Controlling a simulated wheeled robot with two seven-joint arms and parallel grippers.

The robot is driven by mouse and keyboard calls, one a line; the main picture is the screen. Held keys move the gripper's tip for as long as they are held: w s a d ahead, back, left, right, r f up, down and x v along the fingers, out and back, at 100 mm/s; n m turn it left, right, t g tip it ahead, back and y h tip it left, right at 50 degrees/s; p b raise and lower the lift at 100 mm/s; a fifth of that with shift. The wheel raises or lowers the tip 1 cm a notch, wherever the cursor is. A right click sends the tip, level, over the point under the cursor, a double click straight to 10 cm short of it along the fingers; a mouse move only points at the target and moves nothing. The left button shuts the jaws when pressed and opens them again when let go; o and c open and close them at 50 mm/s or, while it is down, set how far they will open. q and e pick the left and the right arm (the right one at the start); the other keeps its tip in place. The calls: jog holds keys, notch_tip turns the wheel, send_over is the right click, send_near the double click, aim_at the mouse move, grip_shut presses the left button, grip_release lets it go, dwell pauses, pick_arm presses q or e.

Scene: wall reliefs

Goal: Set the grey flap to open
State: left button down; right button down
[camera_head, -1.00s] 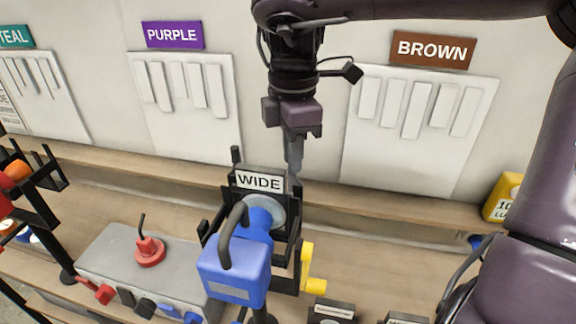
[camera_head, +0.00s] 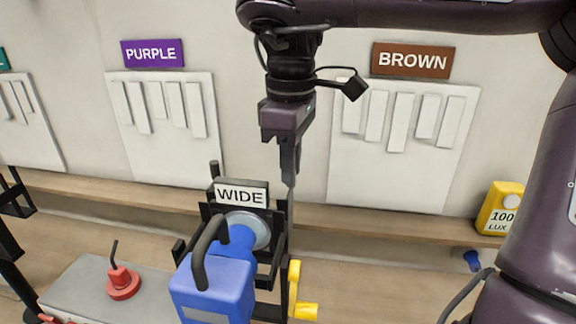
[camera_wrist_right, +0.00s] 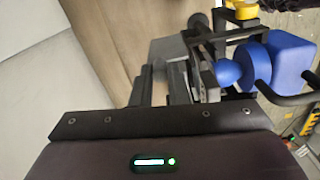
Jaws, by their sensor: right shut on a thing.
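My right gripper (camera_head: 289,166) points down beside the black frame (camera_head: 281,225) with the WIDE sign (camera_head: 241,193). Its fingers are close together at the frame's right side; they also show in the right wrist view (camera_wrist_right: 161,82). A grey plate, which looks like the grey flap (camera_wrist_right: 172,48), lies at the fingertips in the wrist view, and the jaws appear shut on it. In the head view the flap is mostly hidden by the fingers. The frame holds a round pale lens (camera_head: 262,232) with a blue block (camera_head: 213,288) in front. My left gripper is out of view.
A dark curved handle (camera_head: 203,255) rises over the blue block. A yellow crank (camera_head: 297,295) is at the frame's lower right. A grey box with a red knob (camera_head: 122,282) stands left. A yellow 100 LUX box (camera_head: 500,208) is at right. Wall panels are behind.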

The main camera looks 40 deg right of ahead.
dwell(0.5)
jog(key=c, duration=1.4)
grip_release()
notch_tip(320, 180, up, 8)
jog(key=p, duration=0.8)
jog(key=shift+f, duration=0.1)
